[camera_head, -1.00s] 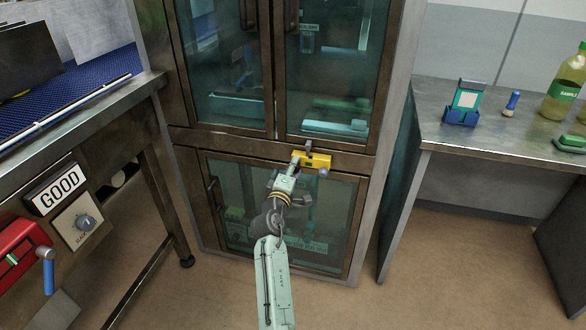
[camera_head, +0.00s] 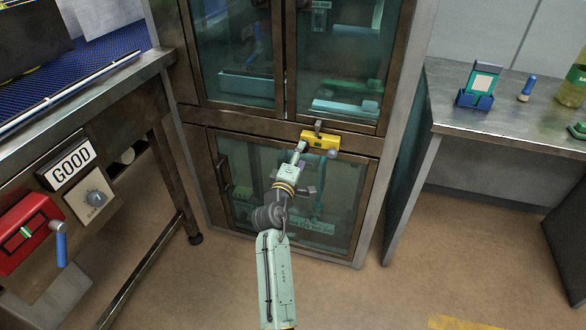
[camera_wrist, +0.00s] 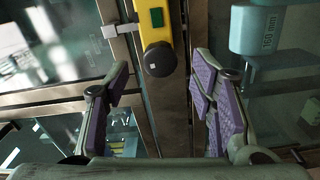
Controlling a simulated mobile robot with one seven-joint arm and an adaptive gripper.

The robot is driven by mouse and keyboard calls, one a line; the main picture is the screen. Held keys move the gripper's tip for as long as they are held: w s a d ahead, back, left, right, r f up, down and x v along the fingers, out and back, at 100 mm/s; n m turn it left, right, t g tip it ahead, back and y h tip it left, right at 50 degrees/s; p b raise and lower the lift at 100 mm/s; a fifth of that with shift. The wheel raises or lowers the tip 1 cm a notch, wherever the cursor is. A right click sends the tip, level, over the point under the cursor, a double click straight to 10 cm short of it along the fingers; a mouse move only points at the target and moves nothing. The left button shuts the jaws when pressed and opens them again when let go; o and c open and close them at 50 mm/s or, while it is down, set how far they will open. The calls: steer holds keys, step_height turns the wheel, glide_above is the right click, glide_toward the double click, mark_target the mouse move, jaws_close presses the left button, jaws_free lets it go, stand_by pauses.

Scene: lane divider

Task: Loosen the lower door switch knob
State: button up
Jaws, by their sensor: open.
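The yellow door switch (camera_head: 320,140) is mounted on the cabinet frame at the top of the lower glass door (camera_head: 285,195). Its round dark knob (camera_wrist: 159,59) faces me near the upper middle of the wrist view, and looks grey in the head view (camera_head: 333,154). A pale metal latch piece (camera_wrist: 121,30) reaches left from the switch. My gripper (camera_wrist: 162,68) is open and empty, with purple-padded fingers spread left and right. The knob shows between the fingertips in the picture, apparently beyond them; no contact is visible. In the head view my arm hides part of the lower door.
A workbench (camera_head: 95,88) with a red box (camera_head: 32,233), blue handle and GOOD sign (camera_head: 68,163) stands at left. A metal table (camera_head: 445,105) with a blue holder (camera_head: 477,97) and bottle stands at right. The door handle (camera_head: 223,178) is left. Floor in front is clear.

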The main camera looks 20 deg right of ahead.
steer(key=v, duration=0.7)
steer(key=shift+s+a, duration=0.15)
steer(key=shift+s, duration=0.1)
steer(key=shift+a+r, duration=0.1)
